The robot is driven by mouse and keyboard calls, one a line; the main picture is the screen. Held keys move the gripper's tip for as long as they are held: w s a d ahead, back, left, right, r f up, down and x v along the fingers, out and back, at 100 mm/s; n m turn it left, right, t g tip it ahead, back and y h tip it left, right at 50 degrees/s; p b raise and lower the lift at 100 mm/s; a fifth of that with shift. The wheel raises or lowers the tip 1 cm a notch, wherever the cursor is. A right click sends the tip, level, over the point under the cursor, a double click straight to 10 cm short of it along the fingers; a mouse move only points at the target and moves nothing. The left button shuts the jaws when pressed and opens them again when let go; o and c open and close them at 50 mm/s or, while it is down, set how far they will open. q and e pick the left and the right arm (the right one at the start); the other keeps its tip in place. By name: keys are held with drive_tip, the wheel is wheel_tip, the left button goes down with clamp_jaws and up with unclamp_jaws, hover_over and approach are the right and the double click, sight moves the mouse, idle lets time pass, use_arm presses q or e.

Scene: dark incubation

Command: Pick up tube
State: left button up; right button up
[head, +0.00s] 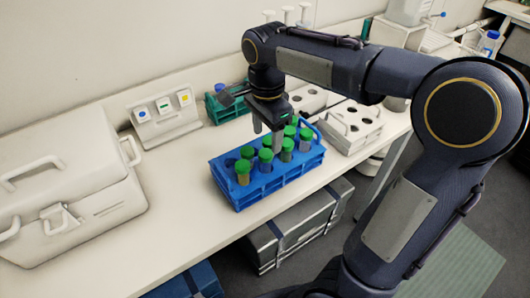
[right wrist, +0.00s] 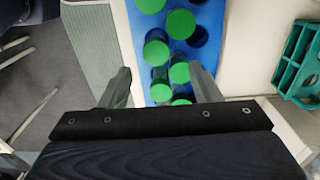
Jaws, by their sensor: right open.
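Several green-capped tubes stand upright in a blue rack (head: 247,197) on the bench in the head view. One front tube (head: 243,174) is at the rack's left end. My right gripper (head: 267,133) is above the back part of the rack, pointing down, its jaws open. In the right wrist view the open fingers (right wrist: 163,88) spread to either side of several green caps, such as one cap (right wrist: 157,53) near the middle. The fingers partly hide the rack, and I cannot tell which tube lies exactly between them. My left gripper is not in view.
A smaller green rack (head: 219,110) stands behind the blue rack and also shows in the right wrist view (right wrist: 300,62). A white block with holes (head: 352,128) is to the right. A white case (head: 70,190) and a button panel (head: 163,115) are at the left.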

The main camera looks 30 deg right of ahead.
sight(266, 153)
drive_tip(key=f, duration=0.7)
drive_tip(key=shift+s+a+f, duration=0.2)
drive_tip(key=shift+s+a, duration=0.05)
drive_tip(key=shift+a, duration=0.05)
drive_tip(key=c, duration=1.1)
drive_tip(key=shift+r, duration=0.15)
